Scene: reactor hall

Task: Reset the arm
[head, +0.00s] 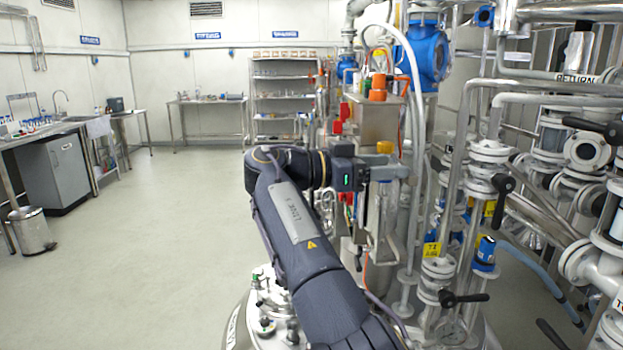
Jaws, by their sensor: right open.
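My right arm reaches up from the bottom middle of the head view and bends at the elbow. Its right gripper (393,173) points to the right, in front of the metal pipework and close to a steel box-like housing (376,121). The jaws are open, and I see nothing held between them. Whether a fingertip touches the equipment behind it, I cannot tell. My left arm and gripper are not in view.
Dense pipes and valves with black handles (463,298) fill the right side. A vessel top with fittings (265,306) is at the bottom. Shelves (284,98), a table (208,101) and a waste bin (32,230) stand farther off. The floor (160,220) at left is clear.

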